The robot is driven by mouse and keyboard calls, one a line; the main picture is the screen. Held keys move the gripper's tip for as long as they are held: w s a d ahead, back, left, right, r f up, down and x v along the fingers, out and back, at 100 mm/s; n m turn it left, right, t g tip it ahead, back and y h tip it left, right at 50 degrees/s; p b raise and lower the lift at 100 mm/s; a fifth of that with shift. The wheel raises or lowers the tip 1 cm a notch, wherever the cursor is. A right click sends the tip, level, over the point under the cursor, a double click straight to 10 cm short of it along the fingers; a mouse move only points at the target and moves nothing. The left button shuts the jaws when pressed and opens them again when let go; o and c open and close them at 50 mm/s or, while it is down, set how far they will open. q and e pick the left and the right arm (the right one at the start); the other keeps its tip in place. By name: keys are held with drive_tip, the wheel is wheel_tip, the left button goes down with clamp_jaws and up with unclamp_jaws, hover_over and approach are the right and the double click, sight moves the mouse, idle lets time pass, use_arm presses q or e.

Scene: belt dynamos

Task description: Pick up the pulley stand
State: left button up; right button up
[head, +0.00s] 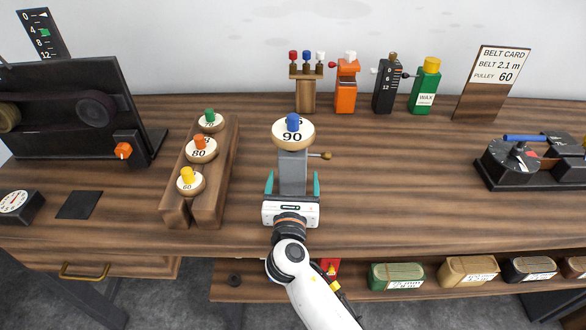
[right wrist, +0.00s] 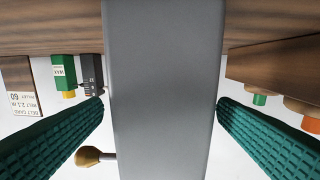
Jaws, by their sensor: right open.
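The pulley stand (head: 293,163) is a grey upright post with a brass-tipped side knob. A pale pulley marked 90 (head: 292,137) with a blue knob sits on its top. My right gripper (head: 293,184) is open in front of the post, its teal fingers one on each side. In the right wrist view the grey post of the pulley stand (right wrist: 162,90) fills the middle between the open fingers of my right gripper (right wrist: 160,125), with a gap visible at each side lower down. The post's base is hidden behind the gripper. My left gripper is not in view.
A wooden rack (head: 220,178) with pulleys marked 80 and 60 and a green-knobbed one stands close left. Behind are a screwdriver holder (head: 306,95), an orange tool (head: 345,92) and a green wax bottle (head: 425,90). A black device (head: 515,160) is at right. The table right of the stand is clear.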

sight(293, 131)
drive_tip(key=w, duration=0.4)
drive_tip(key=shift+w, duration=0.6)
drive_tip(key=shift+s, duration=0.1)
drive_tip(key=shift+c, duration=0.5)
drive_tip(key=c, duration=1.2)
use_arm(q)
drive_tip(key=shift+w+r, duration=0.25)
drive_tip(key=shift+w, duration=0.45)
use_arm(e)
drive_tip(key=shift+r, duration=0.15)
drive_tip(key=shift+c, duration=1)
wheel_tip(293, 131, up, 10)
drive_tip(key=p, duration=1.1)
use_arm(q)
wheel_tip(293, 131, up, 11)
